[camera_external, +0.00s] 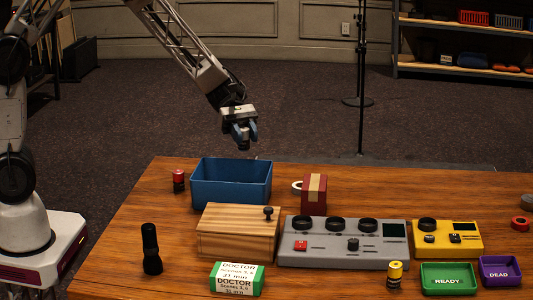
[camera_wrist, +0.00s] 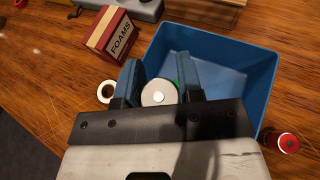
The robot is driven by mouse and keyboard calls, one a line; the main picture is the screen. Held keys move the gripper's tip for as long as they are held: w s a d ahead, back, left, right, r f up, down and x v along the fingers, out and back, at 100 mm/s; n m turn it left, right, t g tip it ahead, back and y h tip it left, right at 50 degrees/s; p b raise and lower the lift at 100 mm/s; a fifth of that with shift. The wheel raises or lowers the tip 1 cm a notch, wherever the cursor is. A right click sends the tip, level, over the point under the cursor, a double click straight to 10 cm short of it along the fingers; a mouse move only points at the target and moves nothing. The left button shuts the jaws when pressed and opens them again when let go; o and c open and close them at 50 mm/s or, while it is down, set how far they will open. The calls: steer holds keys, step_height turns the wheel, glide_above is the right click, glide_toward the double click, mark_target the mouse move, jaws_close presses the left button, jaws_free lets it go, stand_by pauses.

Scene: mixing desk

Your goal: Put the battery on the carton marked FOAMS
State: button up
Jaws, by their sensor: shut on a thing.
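My gripper (camera_external: 243,132) is raised in the air above and behind the blue bin. Its two blue fingers, also in the wrist view (camera_wrist: 158,90), are shut on a battery (camera_wrist: 157,93), seen end-on with a round silver face and a bit of green at its edge. In the external view only a small dark end of it shows below the fingers. The red carton marked FOAMS (camera_wrist: 110,35) stands on the desk with a tan stripe. In the external view this carton (camera_external: 304,197) is right of the bin, its lettering not visible.
The blue bin (camera_external: 231,187) is below my gripper. A white roll (camera_external: 297,187) stands beside the carton. A red-topped cylinder (camera_external: 178,181) is left of the bin. A wooden box (camera_external: 238,236) and grey mixer (camera_external: 342,256) stand in front of the bin and carton.

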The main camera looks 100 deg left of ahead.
steer(key=w+d+r+m+g+h, duration=0.1)
steer(key=w+d+m+g, duration=0.2)
steer(key=d, duration=0.8)
steer(key=shift+w+d+r+g, duration=0.2)
steer(key=shift+d+g, duration=0.2)
glide_above(315, 185)
steer(key=shift+w+a+f, duration=0.1)
steer(key=shift+f, duration=0.6)
steer(key=shift+f, duration=0.1)
steer(key=shift+f, duration=1.7)
steer(key=shift+f, duration=0.1)
steer(key=o, duration=1)
